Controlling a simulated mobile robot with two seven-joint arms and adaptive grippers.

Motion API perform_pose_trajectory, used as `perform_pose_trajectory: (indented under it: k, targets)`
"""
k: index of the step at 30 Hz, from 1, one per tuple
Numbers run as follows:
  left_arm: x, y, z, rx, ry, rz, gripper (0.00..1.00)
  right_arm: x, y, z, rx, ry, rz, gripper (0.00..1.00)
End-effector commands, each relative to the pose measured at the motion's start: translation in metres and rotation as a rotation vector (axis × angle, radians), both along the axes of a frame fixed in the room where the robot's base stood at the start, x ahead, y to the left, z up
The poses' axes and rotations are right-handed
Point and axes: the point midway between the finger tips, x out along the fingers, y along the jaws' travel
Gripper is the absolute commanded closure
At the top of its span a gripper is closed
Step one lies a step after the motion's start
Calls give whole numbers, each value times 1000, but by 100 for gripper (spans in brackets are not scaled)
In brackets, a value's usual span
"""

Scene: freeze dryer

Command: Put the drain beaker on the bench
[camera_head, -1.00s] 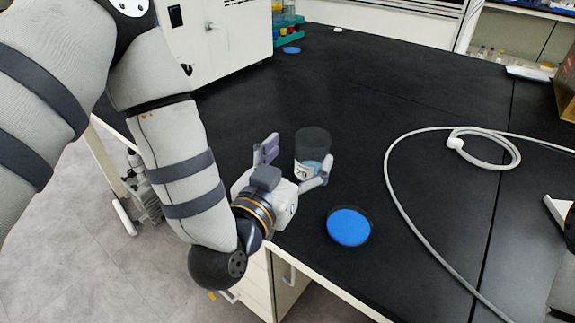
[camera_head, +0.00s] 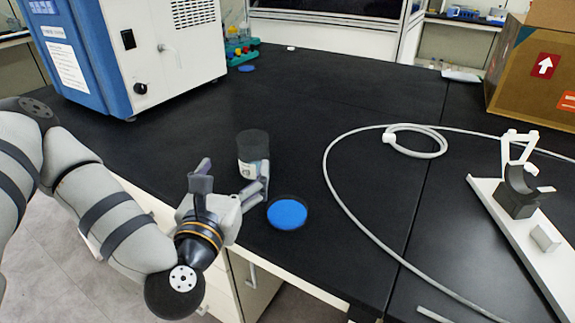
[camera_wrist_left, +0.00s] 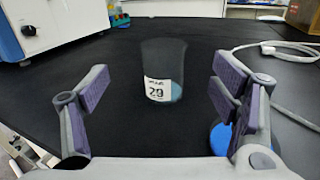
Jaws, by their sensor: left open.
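The drain beaker (camera_head: 248,150) is a dark, see-through cup with a white label and some blue at its bottom. It stands upright on the black bench (camera_head: 330,95) near the front edge. My left gripper (camera_head: 232,180) is open and empty, on the near side of the beaker. In the left wrist view the beaker (camera_wrist_left: 162,62) stands centred beyond the spread fingers, with the label "29" facing me, and a gap shows on both sides. My right gripper is not in view.
A blue round dish (camera_head: 288,213) lies just right of the gripper. A white hose (camera_head: 330,165) curves across the bench, with a white stand (camera_head: 525,235) at right. A white and blue machine (camera_head: 140,50) stands back left and a cardboard box (camera_head: 535,75) back right.

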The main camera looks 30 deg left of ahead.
Motion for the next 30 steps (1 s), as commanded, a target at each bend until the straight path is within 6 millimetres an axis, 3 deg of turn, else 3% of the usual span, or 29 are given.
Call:
perform_pose_trajectory:
  k: [8,12,21,29,30]
  targets:
    - [45,18,-8,-43,-11,12,20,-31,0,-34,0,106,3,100]
    - [63,23,1,-39,-19,9,20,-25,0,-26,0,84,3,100]
    - [112,31,-5,-38,-19,8,20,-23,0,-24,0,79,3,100]
    - [117,32,-6,-39,-17,7,20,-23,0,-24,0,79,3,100]
    - [117,32,-6,-39,-17,7,29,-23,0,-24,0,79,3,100]
